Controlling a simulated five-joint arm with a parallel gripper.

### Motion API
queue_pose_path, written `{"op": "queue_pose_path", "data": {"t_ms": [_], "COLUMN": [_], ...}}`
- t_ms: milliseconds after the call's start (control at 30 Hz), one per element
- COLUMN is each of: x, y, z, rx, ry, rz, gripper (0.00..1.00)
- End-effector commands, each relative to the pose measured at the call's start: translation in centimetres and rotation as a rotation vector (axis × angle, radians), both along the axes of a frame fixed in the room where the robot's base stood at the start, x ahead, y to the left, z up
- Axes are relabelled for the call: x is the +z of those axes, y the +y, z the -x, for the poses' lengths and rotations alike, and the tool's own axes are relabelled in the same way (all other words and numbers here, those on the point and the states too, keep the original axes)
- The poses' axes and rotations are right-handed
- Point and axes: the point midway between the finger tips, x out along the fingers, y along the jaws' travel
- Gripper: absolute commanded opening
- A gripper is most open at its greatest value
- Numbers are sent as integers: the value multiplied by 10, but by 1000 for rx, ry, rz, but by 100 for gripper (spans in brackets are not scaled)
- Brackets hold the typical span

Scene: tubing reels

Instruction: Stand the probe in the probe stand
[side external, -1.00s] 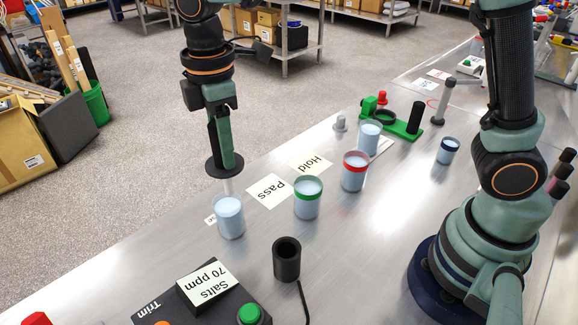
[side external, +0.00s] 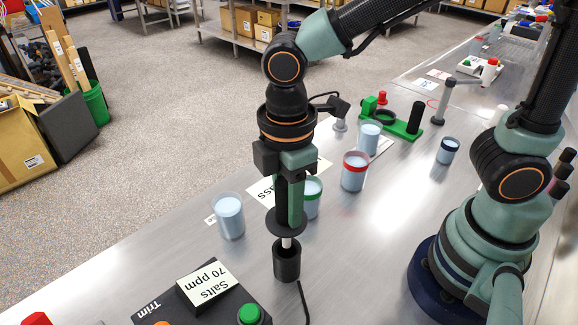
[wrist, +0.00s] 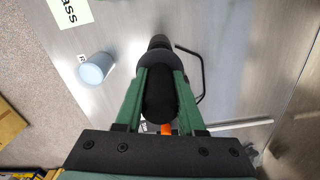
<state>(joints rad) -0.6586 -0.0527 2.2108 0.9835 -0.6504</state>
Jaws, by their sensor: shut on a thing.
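The probe (side external: 287,243) has a dark disc-shaped collar and a light shaft. My gripper (side external: 291,205) is shut on its dark handle and holds it upright. The probe stand (side external: 287,262), a black cylinder, is directly below, and the lower shaft goes down to its mouth. The tip is hidden, so I cannot tell how deep it sits. The collar is a little above the stand's rim. In the wrist view the probe's dark handle (wrist: 158,98) lies between the green fingers, with the stand (wrist: 160,42) partly hidden beyond it.
A cup of pale liquid (side external: 229,216) stands left of the stand. Green-rimmed (side external: 312,198) and red-rimmed (side external: 354,171) cups stand behind. The meter box (side external: 205,290), showing "Salts 70 ppm", lies at the front left. A cable (side external: 304,303) runs beside the stand.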

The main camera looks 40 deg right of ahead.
Motion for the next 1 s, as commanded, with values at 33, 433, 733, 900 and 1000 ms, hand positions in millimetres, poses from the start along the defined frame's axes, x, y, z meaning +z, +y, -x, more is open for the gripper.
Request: {"op": "queue_pose_path", "data": {"t_ms": [33,433,733,900,1000], "x": [-5,-41,-64,-69,-70], "y": [0,0,0,0,0], "z": [1,0,0,0,0], "rx": [0,0,0,0,0], "ry": [2,2,1,1,0], "rz": [1,1,1,1,0], "gripper": [0,0,0,0,0]}}
